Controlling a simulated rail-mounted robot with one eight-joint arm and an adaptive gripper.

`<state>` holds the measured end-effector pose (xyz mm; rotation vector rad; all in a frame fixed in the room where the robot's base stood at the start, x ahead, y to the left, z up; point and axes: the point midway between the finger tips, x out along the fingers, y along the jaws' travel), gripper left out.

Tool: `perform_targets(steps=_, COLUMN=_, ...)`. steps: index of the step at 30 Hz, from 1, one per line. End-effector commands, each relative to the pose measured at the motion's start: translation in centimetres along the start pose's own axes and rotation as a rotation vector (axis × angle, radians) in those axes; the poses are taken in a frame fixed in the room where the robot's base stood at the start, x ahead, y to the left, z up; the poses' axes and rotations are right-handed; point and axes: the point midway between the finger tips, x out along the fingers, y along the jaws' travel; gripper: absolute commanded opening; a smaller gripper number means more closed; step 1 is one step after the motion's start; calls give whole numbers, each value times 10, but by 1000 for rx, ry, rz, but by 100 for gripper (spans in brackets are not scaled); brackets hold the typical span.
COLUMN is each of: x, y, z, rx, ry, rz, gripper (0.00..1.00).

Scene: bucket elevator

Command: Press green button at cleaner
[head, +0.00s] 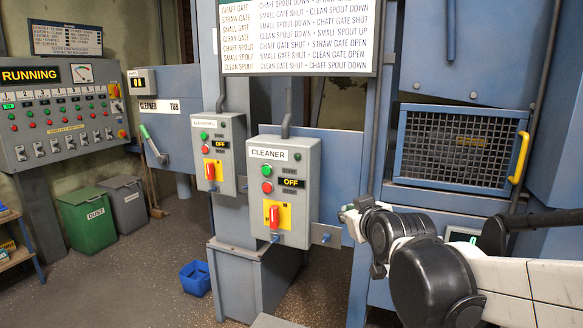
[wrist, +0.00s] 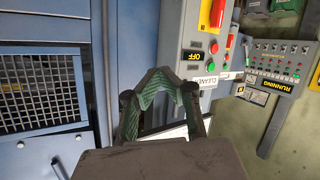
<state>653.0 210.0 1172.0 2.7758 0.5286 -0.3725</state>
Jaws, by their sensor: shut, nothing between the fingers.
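The grey cleaner box (head: 290,222), labelled CLEANER, is on the blue frame in the middle of the head view. Its green button (head: 268,170) is above a red button (head: 266,187), left of a display reading OFF. A red switch on a yellow plate is lower on the box. In the wrist view the box appears upside down at upper right, with the green button (wrist: 211,65) near the label. My gripper (head: 349,210) is to the right of the box and apart from it. In the wrist view my gripper (wrist: 160,84) is shut and empty, its green-padded fingers left of the buttons.
A similar box (head: 218,178) with its own buttons stands left of the cleaner box. A blue mesh guard (head: 458,150) with a yellow handle is on the right. The RUNNING control panel (head: 65,118), bins and a blue bucket (head: 195,278) are farther left.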

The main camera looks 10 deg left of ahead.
Motion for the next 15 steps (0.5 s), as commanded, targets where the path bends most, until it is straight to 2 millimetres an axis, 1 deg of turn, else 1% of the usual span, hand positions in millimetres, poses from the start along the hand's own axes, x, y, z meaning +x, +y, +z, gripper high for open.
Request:
perform_targets(steps=1, x=18, y=-12, z=-16, rx=-22, ry=44, rz=-11, gripper=0)
perform_targets(steps=3, x=39, y=-28, z=-34, rx=-51, ry=105, rz=-20, gripper=0)
perform_targets(steps=5, x=55, y=-42, z=-48, rx=-73, ry=159, rz=-26, gripper=0)
perform_targets(steps=6, x=66, y=-53, z=-56, rx=-88, ry=194, rz=-29, gripper=0)
perform_targets(steps=11, x=105, y=-98, z=-86, rx=-143, ry=335, rz=-38, gripper=0)
perform_targets(steps=15, x=131, y=-142, z=-104, rx=-180, ry=456, rz=-38, gripper=0)
